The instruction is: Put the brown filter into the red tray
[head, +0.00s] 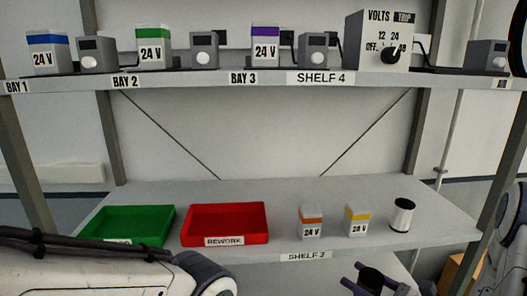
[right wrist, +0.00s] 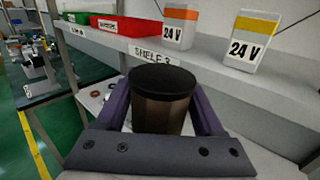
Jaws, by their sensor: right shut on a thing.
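The brown filter (right wrist: 163,108), a brown cylinder with a black top, sits upright between the fingers of my right gripper (right wrist: 160,112) in the right wrist view. The gripper is shut on it. In the head view my right gripper (head: 375,283) is at the bottom edge, in front of and below the shelf edge, with the filter's black top (head: 371,277) showing. The red tray (head: 225,239), labelled REWORK, stands on shelf 3 to the left of the gripper, and looks empty. It also shows in the right wrist view (right wrist: 125,26). My left gripper is out of view.
On shelf 3 (head: 285,190), a green tray (head: 126,241) stands left of the red one. An orange-banded box (head: 311,222), a yellow-banded box (head: 357,220) and a white-and-black cup (head: 402,214) stand to the right. Shelf 4 (head: 200,80) above holds boxes and devices.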

